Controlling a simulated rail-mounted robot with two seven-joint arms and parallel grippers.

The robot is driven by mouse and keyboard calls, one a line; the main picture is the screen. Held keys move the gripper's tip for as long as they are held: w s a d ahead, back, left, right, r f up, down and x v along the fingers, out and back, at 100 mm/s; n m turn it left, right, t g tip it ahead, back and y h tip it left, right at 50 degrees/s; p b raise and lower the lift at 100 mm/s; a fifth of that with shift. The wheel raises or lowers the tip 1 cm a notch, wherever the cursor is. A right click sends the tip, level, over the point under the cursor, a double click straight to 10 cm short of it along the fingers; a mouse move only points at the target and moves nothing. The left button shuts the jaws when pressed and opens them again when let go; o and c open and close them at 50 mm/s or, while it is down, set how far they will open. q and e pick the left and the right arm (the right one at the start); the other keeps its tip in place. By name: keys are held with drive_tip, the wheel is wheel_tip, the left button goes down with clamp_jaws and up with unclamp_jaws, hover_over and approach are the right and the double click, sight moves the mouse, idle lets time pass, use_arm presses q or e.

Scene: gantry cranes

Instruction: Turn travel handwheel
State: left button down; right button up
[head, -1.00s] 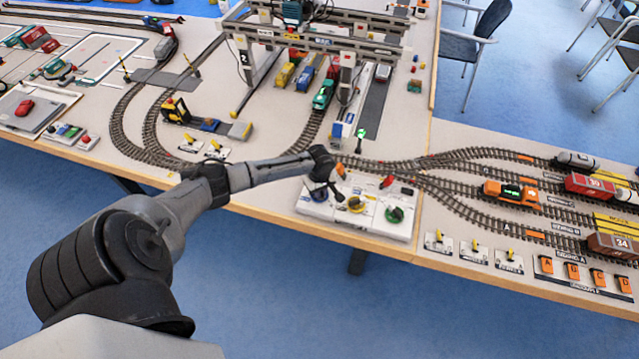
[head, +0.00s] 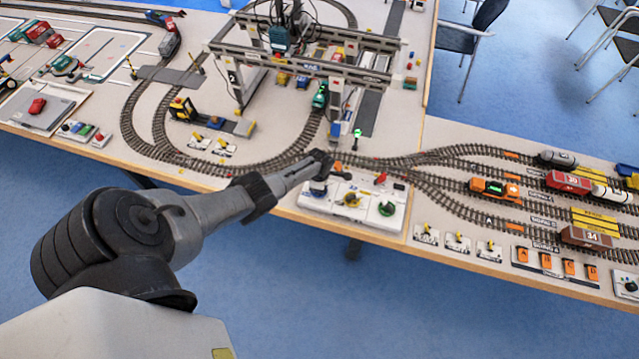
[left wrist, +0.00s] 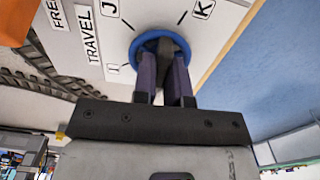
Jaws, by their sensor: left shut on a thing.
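The travel handwheel (left wrist: 137,49) is a blue ring in the left wrist view, on a white panel marked TRAVEL with letters around the dial. My left gripper (left wrist: 166,70) is shut on its dark centre grip, and its fingers hide part of the ring. In the head view my left gripper (head: 319,182) is at the left end of the white control panel (head: 340,214) and mostly hides the wheel. The gantry crane (head: 350,70) straddles the track behind, with several vehicles beneath it. My right gripper is out of view.
Tracks pass close behind the panel. The table's front edge is just before it, with open floor beyond.

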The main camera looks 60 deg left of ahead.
use_arm(q)
drive_tip(key=shift+r+n+p, duration=0.1)
drive_tip(key=shift+n+p, duration=0.3)
drive_tip(key=shift+n, duration=0.7)
drive_tip(key=c, duration=1.2)
unclamp_jaws()
drive_tip(key=shift+o, duration=0.2)
